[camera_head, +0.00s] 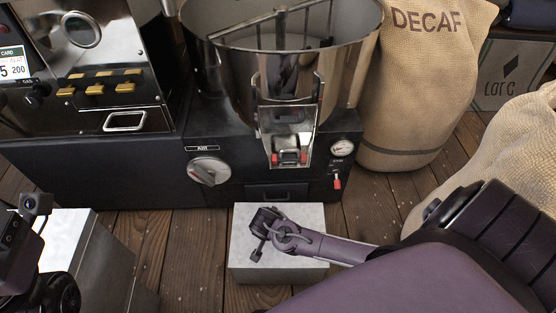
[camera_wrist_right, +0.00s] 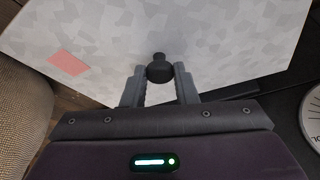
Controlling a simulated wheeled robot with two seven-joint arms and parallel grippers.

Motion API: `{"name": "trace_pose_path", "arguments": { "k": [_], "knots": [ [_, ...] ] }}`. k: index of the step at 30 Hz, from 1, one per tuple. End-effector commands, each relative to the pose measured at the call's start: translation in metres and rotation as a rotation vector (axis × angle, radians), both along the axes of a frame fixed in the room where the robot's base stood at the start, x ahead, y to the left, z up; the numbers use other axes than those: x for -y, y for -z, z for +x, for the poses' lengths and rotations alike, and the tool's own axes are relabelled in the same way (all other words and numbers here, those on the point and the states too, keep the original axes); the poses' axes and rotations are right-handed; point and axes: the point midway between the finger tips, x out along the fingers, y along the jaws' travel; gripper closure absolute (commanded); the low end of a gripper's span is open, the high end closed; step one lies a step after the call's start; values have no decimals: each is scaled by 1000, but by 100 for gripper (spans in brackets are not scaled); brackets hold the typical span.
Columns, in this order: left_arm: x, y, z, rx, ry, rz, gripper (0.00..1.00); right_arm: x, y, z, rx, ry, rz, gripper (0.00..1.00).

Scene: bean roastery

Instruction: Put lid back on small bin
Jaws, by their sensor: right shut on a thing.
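My right gripper (camera_head: 262,228) is over a pale grey block (camera_head: 300,260) on the floor in front of the roaster. In the right wrist view, my right gripper (camera_wrist_right: 159,80) is shut on a dark round knob (camera_wrist_right: 159,69). Beyond the knob is a pale patterned surface (camera_wrist_right: 215,45) with a reddish square (camera_wrist_right: 68,63). I cannot tell whether the knob is joined to a lid or touches this surface. I cannot make out the small bin as a separate thing. My left gripper (camera_head: 15,255) is partly in view at the left edge, its fingertips not clear.
The roaster (camera_head: 100,160) with its steel drum (camera_head: 225,75), air dial (camera_head: 209,171) and red-tipped lever (camera_head: 337,183) stands behind. A DECAF sack (camera_head: 410,90) is at the back right. Another pale-topped block (camera_head: 65,235) is at the left. Wooden floor (camera_head: 190,260) is clear between the blocks.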

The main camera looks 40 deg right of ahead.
Motion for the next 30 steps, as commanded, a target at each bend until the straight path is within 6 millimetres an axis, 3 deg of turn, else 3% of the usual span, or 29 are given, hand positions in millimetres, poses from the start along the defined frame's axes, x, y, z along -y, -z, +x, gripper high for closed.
{"name": "trace_pose_path", "arguments": {
  "k": [7, 8, 13, 19, 24, 30],
  "knots": [
    [-1, -1, 0, 1, -1, -6, 7, 0, 0, 1, 1, 0, 0, 100],
    [-1, -1, 0, 1, -1, -6, 7, 0, 0, 1, 1, 0, 0, 70],
    [-1, -1, 0, 3, -2, -6, 7, 0, 0, 0, 1, 0, 0, 48],
    [-1, -1, 0, 4, -2, -6, 7, 0, 0, 0, -1, -1, -1, 47],
    [-1, -1, 0, 4, -2, -6, 7, 0, 0, 0, 0, -1, 0, 27],
    [0, -1, 0, 4, -1, -3, 7, 0, 0, 0, 0, 0, 0, 27]
  ]
}}
